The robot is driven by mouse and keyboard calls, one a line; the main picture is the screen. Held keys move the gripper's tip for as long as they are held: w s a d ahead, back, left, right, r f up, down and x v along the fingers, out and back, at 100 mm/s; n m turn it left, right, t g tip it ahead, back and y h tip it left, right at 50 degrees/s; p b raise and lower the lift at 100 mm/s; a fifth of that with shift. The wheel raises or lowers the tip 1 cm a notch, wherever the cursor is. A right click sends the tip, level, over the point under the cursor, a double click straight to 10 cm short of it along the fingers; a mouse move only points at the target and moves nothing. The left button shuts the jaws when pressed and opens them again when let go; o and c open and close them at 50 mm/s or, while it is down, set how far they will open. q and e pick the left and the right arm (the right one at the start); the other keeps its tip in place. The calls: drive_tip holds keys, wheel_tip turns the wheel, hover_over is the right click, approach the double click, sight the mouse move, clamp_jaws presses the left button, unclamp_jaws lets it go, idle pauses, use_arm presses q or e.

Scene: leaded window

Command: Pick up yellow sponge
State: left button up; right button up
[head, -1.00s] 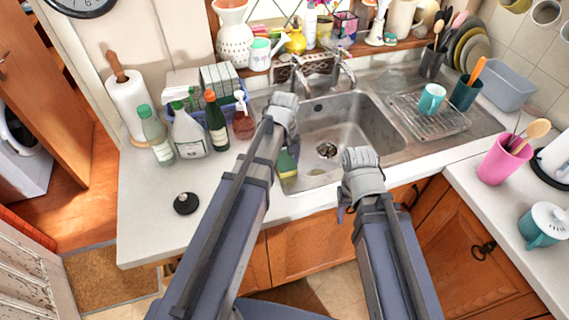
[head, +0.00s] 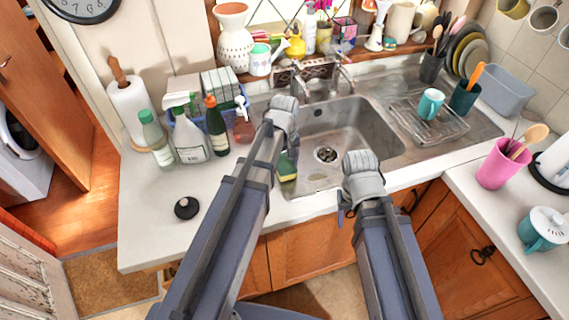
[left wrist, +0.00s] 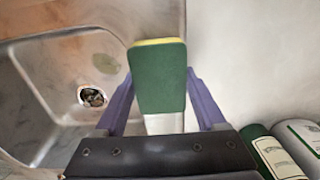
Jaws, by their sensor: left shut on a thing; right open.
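The sponge is yellow with a dark green scouring face. In the left wrist view the sponge (left wrist: 158,78) stands between the two purple fingers of my left gripper (left wrist: 160,98), which is shut on it. In the head view the sponge (head: 287,167) shows below my left gripper (head: 284,140), at the left edge of the sink; the arm hides part of it. I cannot tell whether the sponge touches the counter or sink edge. My right gripper (head: 350,205) is open and empty in front of the sink's front edge; its fingers are mostly hidden.
The steel sink (head: 365,125) lies open and empty, with its drain (head: 325,155) showing. Bottles, a spray bottle (head: 188,130) among them, stand left of my left arm. A round black stopper (head: 187,208) lies on the counter. A teal mug (head: 431,103) sits on the wire rack.

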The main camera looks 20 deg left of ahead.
sight(285, 163)
use_arm(q)
wheel_tip(285, 163, up, 9)
drive_tip(key=p, duration=0.9)
drive_tip(key=shift+r, duration=0.2)
drive_tip(key=shift+f, duration=0.1)
